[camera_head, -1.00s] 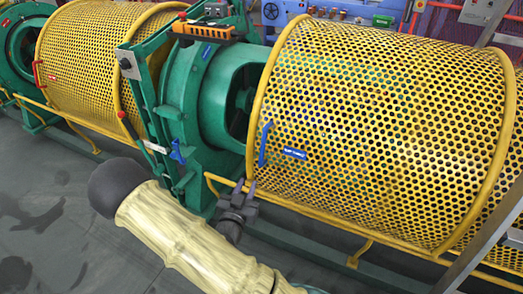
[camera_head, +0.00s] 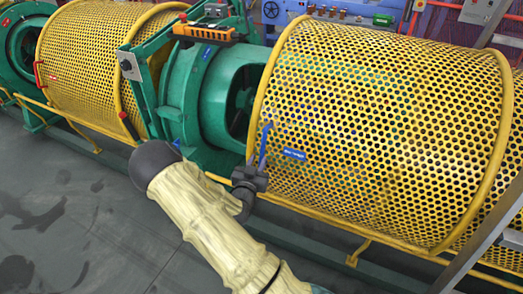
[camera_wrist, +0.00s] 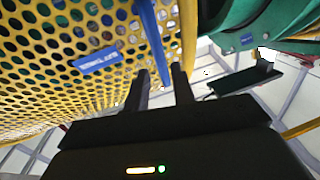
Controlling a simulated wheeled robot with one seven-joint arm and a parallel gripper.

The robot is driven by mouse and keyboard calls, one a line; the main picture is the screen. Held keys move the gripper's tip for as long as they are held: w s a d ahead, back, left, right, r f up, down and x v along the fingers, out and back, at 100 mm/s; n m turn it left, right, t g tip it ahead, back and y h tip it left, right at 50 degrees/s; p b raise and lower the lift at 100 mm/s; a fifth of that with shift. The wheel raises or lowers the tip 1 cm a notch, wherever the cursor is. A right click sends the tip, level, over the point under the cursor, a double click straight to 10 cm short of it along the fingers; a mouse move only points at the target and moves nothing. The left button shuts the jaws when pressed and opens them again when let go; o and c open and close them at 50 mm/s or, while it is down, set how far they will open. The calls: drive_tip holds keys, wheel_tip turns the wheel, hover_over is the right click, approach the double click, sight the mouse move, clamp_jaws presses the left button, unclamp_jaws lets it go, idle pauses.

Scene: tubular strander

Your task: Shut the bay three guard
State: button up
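A large yellow perforated guard (camera_head: 385,130) curves over the bay at the right in the head view. It carries a blue bar handle (camera_head: 265,145) at its lower left edge and a small blue label (camera_head: 295,154). The label's lettering is too small to read surely. My gripper (camera_head: 261,164) is at the handle's lower end. In the wrist view, the two dark fingers of my gripper (camera_wrist: 161,78) stand apart, with the blue handle (camera_wrist: 150,38) running down between them. I cannot tell whether either finger touches it. The perforated guard (camera_wrist: 35,75) fills the upper left there.
A second yellow guard (camera_head: 92,65) with a red handle (camera_head: 38,74) stands at the left. Green machine housing (camera_head: 203,95) lies between the guards. A yellow rail (camera_head: 315,221) runs low along the front. A grey post (camera_head: 478,240) slants at the right. Grey floor is clear at lower left.

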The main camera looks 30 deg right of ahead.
sight(262, 150)
drive_tip(key=x, duration=0.5)
drive_tip(key=shift+w+d+p, duration=0.25)
drive_tip(key=shift+d+p, duration=0.05)
clamp_jaws()
